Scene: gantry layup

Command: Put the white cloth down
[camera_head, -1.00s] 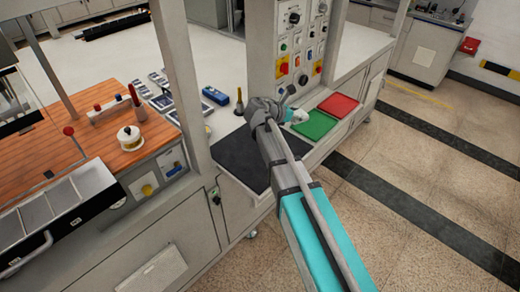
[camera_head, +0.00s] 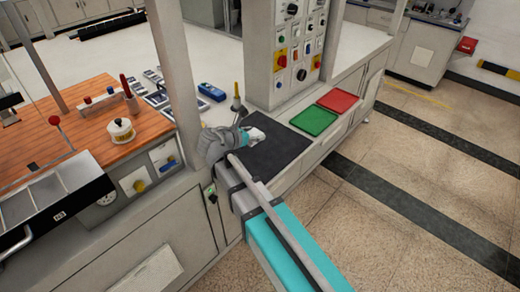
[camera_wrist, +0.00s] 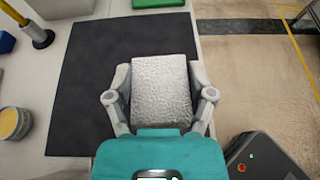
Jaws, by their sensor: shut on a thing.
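The white cloth (camera_wrist: 162,92) is a pale, textured folded block between the fingers of my gripper (camera_wrist: 162,100) in the wrist view. My gripper is shut on it, with a finger on each side. In the head view the cloth (camera_head: 256,133) shows as a small white patch at the end of my gripper (camera_head: 250,137). It appears over the dark mat (camera_head: 280,153), which also fills much of the wrist view (camera_wrist: 85,95). I cannot tell whether the cloth touches the mat.
A green tray (camera_head: 313,120) and a red tray (camera_head: 338,100) lie beyond the mat. A control panel (camera_head: 298,45) stands behind it. A blue box (camera_head: 211,92) and a yellow-handled tool (camera_head: 237,98) stand to its left. A post (camera_head: 175,75) rises near my arm.

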